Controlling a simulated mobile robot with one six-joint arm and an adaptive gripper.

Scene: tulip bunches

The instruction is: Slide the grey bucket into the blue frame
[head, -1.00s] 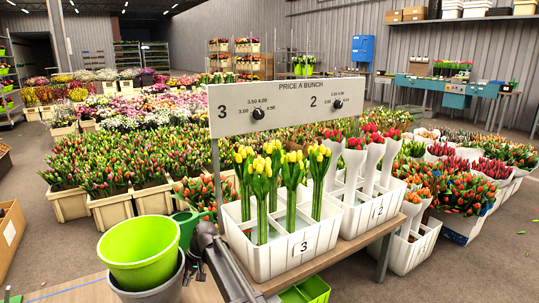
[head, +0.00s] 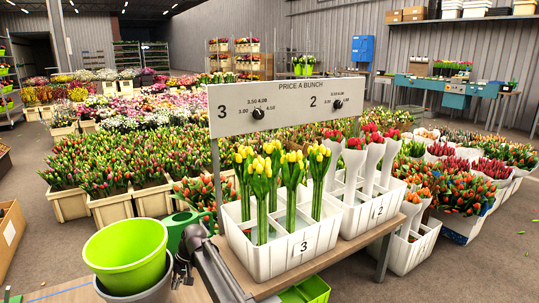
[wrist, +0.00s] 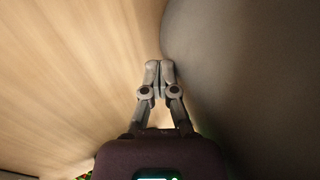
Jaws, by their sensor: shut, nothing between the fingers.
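The grey bucket (head: 158,292) stands at the lower left of the head view, with a bright green bucket (head: 125,257) nested in it. The grey bucket's curved wall (wrist: 250,70) fills the right side of the wrist view. My gripper (wrist: 159,66) is shut and empty, its fingertips right against or very close to that wall. I cannot make out a blue frame in either view.
The wooden tabletop (wrist: 70,80) lies bare left of my fingers. A green watering can (head: 183,225) stands behind the buckets. White crates of tulips (head: 292,262) and the price sign (head: 285,103) stand to the right of my arm.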

